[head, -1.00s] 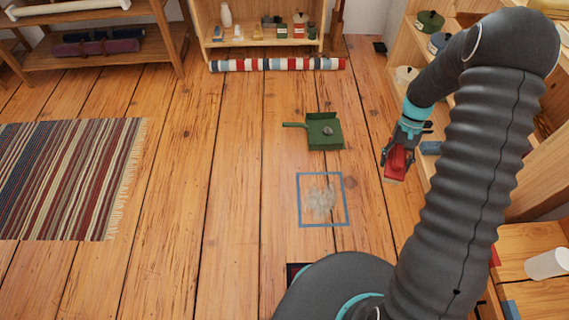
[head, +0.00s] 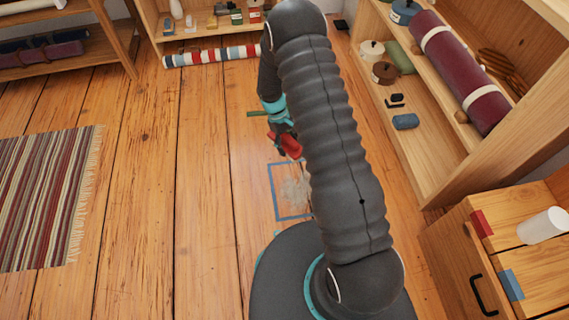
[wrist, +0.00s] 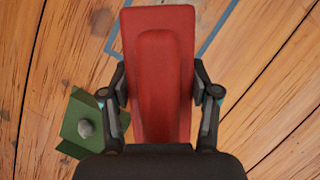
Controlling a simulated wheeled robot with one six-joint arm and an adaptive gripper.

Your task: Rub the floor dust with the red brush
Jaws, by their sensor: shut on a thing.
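My gripper (head: 281,134) is shut on the red brush (head: 291,146), which hangs above the floor just beyond the blue square outline (head: 273,197). In the wrist view the red brush (wrist: 157,70) sits between the two fingers of my gripper (wrist: 160,95). The grey floor dust (head: 293,190) lies inside the outline, its right part hidden by my arm.
A shelf unit (head: 420,150) with pots and a rolled maroon mat stands at right. A drawer cabinet (head: 450,255) with a white cup is at lower right. A striped rug (head: 45,190) lies at left. Floor between rug and outline is clear.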

